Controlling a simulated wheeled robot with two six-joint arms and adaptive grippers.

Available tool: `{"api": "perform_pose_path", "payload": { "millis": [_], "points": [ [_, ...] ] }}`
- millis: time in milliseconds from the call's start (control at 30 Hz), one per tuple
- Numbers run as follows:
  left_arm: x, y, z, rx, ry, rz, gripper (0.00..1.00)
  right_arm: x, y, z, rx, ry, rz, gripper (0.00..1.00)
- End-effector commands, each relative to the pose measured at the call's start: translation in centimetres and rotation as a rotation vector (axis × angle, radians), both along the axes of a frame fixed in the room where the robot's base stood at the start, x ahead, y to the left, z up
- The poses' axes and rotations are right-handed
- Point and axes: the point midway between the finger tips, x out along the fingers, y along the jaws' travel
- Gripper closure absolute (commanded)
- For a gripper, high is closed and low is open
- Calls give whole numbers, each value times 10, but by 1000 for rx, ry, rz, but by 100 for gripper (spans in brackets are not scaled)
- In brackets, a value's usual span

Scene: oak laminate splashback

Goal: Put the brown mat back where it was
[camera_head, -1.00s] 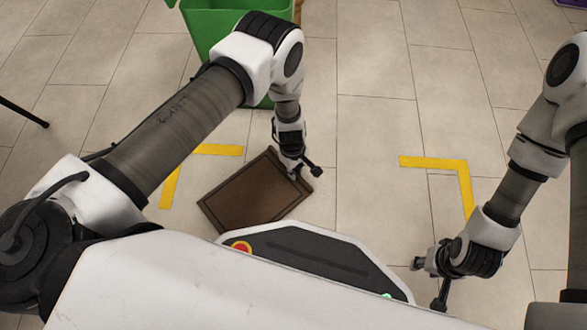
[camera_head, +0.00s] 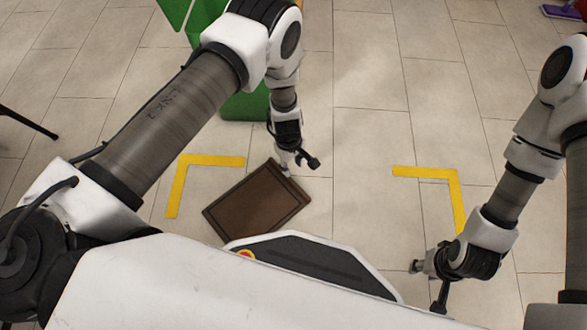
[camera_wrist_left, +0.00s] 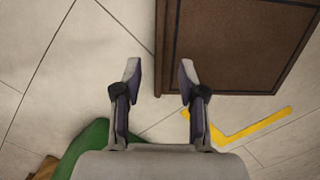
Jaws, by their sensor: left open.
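The brown mat (camera_head: 250,204) lies flat on the tiled floor, turned at an angle, between the yellow corner marks and close to my base. It also fills the upper right of the left wrist view (camera_wrist_left: 238,45). My left gripper (camera_head: 298,162) is at the mat's far right edge in the head view.
A yellow corner mark (camera_head: 210,160) is on the floor beyond the mat's left side, and another (camera_head: 427,173) is to the right. A green bin (camera_head: 243,107) stands behind my left arm. The floor between the mat and the right mark is clear.

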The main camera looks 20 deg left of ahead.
Motion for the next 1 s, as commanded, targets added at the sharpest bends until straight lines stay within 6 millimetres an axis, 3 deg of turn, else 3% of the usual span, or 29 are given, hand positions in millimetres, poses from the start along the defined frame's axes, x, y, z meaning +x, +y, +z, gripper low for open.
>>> {"api": "perform_pose_path", "payload": {
  "millis": [100,367,433,567,600,700,833,1000],
  "points": [
    [1,1,17,0,0,1,59,0,0,10,0,0,0,60],
    [0,3,17,3,0,-2,59,0,0,9,0,0,0,60],
    [-10,15,16,25,1,-36,59,0,0,9,0,0,0,60],
    [-67,75,22,121,1,-267,59,0,0,9,0,0,0,60],
    [-92,94,29,143,-1,-379,59,0,0,9,0,0,0,60],
    [-151,121,55,138,-22,-662,59,0,0,9,0,0,0,60],
    [-202,120,90,69,-83,-909,59,0,0,9,0,0,0,60],
    [-215,115,103,37,-119,-985,59,0,0,9,0,0,0,60]
  ]
}}
